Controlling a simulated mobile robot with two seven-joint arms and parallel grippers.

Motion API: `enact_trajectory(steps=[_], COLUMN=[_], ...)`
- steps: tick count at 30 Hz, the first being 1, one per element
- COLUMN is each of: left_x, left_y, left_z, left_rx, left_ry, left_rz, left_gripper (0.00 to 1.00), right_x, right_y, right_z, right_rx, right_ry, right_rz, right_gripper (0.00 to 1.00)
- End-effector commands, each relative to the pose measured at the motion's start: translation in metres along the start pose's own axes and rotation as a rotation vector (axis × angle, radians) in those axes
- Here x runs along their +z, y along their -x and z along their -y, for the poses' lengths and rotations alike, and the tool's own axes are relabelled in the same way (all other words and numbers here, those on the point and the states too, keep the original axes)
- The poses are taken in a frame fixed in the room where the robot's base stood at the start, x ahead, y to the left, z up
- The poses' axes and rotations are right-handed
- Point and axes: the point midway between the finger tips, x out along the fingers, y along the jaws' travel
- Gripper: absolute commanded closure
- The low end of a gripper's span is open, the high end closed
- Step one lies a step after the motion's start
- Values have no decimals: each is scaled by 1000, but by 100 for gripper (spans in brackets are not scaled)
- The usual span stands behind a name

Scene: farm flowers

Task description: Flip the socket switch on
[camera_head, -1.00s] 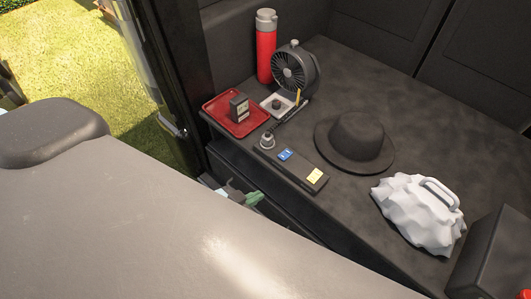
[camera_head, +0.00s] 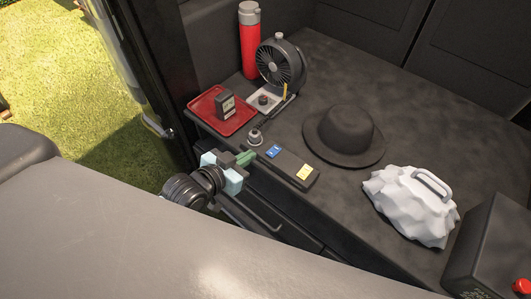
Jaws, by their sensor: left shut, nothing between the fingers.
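The socket looks to be a black strip (camera_head: 289,170) lying along the front edge of the dark shelf. It carries a blue piece (camera_head: 273,151) and a yellow piece (camera_head: 304,172); which part is the switch, and its position, I cannot tell. A round grey plug-like piece (camera_head: 255,138) sits by its left end, with a dark cord running back towards the fan. My right gripper is out of view.
A red tray (camera_head: 221,115) with a small dark box and a red flask (camera_head: 249,45) are at left. A black hat (camera_head: 344,135) and a white lumpy object (camera_head: 411,205) are at right.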

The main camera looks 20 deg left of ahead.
Motion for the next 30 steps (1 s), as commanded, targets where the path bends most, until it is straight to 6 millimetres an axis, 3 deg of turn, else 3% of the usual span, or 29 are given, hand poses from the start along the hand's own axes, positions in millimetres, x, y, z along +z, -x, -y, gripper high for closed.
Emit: enact_trajectory(steps=[15,21,30], left_x=[0,29,39], left_y=[-92,-96,-98], left_z=[0,0,0], left_rx=[1,0,0], left_ry=[2,0,0], left_rz=[0,4,-1], left_gripper=[100,100,100], right_x=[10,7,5], right_y=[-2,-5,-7], right_z=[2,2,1], right_rx=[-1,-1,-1], right_ry=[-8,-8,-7], right_rz=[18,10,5], right_gripper=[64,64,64])
